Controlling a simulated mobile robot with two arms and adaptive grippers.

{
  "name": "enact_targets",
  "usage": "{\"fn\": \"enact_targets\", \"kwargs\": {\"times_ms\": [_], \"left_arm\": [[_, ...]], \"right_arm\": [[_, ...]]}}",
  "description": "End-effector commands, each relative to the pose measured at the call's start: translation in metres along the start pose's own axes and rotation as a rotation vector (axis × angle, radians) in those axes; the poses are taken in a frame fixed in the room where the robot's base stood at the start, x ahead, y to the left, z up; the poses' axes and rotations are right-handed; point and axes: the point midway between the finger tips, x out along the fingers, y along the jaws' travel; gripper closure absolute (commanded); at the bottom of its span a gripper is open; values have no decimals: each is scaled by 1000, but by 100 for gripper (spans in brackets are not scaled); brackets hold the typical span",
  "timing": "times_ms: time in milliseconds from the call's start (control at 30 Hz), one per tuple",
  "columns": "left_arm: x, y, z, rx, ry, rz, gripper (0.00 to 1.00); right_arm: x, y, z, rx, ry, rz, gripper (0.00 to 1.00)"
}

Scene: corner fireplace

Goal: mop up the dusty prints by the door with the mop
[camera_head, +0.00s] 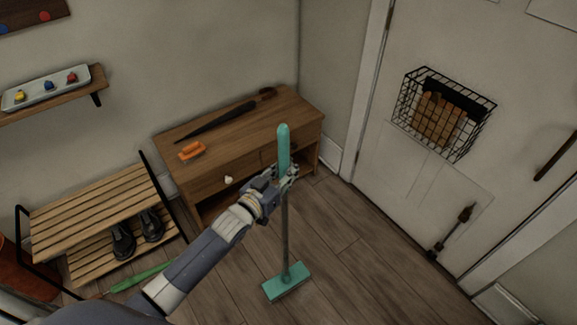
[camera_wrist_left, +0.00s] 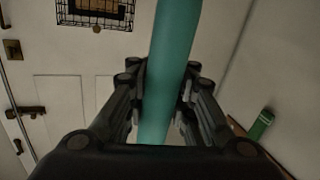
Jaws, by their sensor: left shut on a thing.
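The mop has a teal grip (camera_head: 283,145), a thin grey shaft (camera_head: 285,235) and a flat teal head (camera_head: 287,282). It stands nearly upright with its head at the wooden floor. My left gripper (camera_head: 287,174) is shut around the lower part of the teal grip. In the left wrist view the teal grip (camera_wrist_left: 172,70) runs between the fingers. The white door (camera_head: 375,165) stands to the right of the mop. I cannot make out the dusty prints clearly on the floor. My right gripper is in neither view.
A wooden cabinet (camera_head: 200,178) holding an orange brush (camera_head: 192,150) and a dark long tool stands behind the mop. A slatted shoe rack (camera_head: 95,207) with dark shoes is at left. A wire basket (camera_head: 443,113) hangs on the door. Floor between mop and door is clear.

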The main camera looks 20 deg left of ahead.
Motion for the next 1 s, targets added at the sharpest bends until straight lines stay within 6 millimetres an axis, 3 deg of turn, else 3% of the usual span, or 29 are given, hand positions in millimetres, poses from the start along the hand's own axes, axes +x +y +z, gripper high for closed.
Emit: {"fn": "enact_targets", "kwargs": {"times_ms": [1000], "left_arm": [[4,-8,75,3,6,1,100]], "right_arm": [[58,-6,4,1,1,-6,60]]}}
